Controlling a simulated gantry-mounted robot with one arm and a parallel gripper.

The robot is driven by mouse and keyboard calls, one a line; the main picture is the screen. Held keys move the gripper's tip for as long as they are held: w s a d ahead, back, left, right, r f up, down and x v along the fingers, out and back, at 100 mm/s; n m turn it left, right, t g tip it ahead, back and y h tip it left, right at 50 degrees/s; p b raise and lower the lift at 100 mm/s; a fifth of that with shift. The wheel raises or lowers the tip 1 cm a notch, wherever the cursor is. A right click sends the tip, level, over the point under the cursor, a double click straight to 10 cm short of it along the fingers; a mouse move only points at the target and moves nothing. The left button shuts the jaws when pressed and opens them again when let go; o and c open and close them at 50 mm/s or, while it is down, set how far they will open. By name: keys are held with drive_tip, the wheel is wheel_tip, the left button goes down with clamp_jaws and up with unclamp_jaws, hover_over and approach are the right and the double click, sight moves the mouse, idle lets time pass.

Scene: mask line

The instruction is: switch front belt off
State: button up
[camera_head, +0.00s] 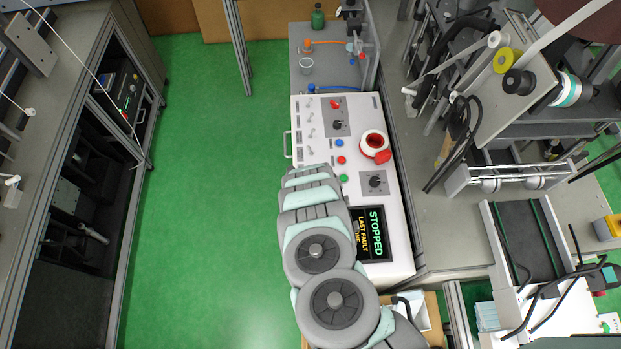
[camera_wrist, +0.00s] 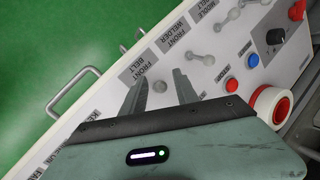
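The white control panel (camera_head: 393,217) has a row of grey toggle switches along its left side. In the wrist view the FRONT BELT label (camera_wrist: 136,72) lies just beyond my gripper (camera_wrist: 161,83). My two grey fingers point down at the panel with a gap between them. A small grey switch lever (camera_wrist: 160,87) shows in that gap beside the FRONT BELT label. Its base is partly hidden, so I cannot tell its position or whether the fingers touch it. In the head view my arm hides the gripper and this part of the panel.
Beside it are the FRONT WELDER switch (camera_wrist: 203,57) and the MIDDLE BELT label (camera_wrist: 210,13). Red (camera_head: 341,160), blue (camera_head: 339,143) and green (camera_head: 343,178) buttons and a red-white ring (camera_head: 373,144) are nearby. A display (camera_head: 372,233) reads STOPPED. A metal handle (camera_wrist: 72,92) sticks out at the panel's left edge.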

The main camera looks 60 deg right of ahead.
drive_tip(key=shift+r, duration=0.15)
drive_tip(key=p+v, duration=0.3)
drive_tip(key=shift+r, duration=0.15)
drive_tip(key=p+v, duration=0.2)
drive_tip(key=v, duration=0.5)
drive_tip(key=shift+a, duration=0.15)
drive_tip(key=shift+s, duration=0.15)
idle(0.4)
